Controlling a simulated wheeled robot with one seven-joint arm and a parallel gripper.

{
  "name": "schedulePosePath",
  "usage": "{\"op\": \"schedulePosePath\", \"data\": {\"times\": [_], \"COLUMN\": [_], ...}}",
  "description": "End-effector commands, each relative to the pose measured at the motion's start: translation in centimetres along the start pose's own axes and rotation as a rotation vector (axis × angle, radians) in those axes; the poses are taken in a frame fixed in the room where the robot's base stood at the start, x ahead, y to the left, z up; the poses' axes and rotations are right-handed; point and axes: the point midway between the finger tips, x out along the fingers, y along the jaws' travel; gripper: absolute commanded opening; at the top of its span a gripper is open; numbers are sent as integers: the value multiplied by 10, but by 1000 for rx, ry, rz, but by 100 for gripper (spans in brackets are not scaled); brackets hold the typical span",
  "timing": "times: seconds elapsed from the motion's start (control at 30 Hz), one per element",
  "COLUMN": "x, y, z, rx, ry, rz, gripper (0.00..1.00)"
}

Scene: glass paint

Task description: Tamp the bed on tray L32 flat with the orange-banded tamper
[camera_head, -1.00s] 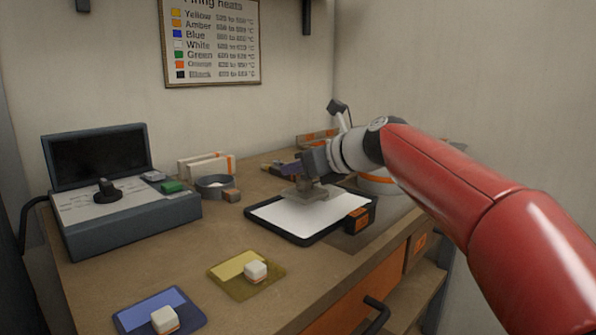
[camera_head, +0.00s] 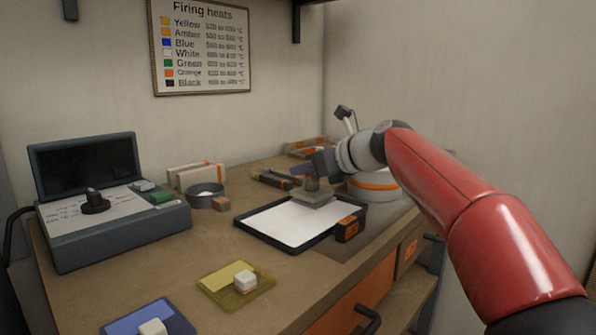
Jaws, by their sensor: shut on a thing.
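The tray (camera_head: 262,239) has a black rim and an orange label block (camera_head: 348,229) at its front right corner; the label is too small to read. A flat white bed (camera_head: 285,222) fills it, and no bumps show from here. My gripper (camera_head: 315,174) is shut on a tamper (camera_head: 313,199) with a grey square plate. The plate is over the bed's back right part, low at the surface; I cannot tell whether it touches. No orange band can be made out on the tamper, and the gripper hides its handle top.
A control box (camera_head: 110,226) with a raised dark screen stands at left. A grey bowl (camera_head: 205,197) and white-orange boxes (camera_head: 196,176) are behind. A yellow glass plate (camera_head: 236,289) and a blue one (camera_head: 150,319) bear white blocks at front. A round orange-banded thing (camera_head: 374,187) stands right of the tamper.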

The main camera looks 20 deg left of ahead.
Motion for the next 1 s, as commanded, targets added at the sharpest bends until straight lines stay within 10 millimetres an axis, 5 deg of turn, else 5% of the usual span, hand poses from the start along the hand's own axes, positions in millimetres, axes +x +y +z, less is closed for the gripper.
{"op": "schedulePosePath", "data": {"times": [1.0], "x": [6], "y": [-5], "z": [-14], "rx": [0], "ry": [-1], "rz": [-1], "gripper": [0]}}
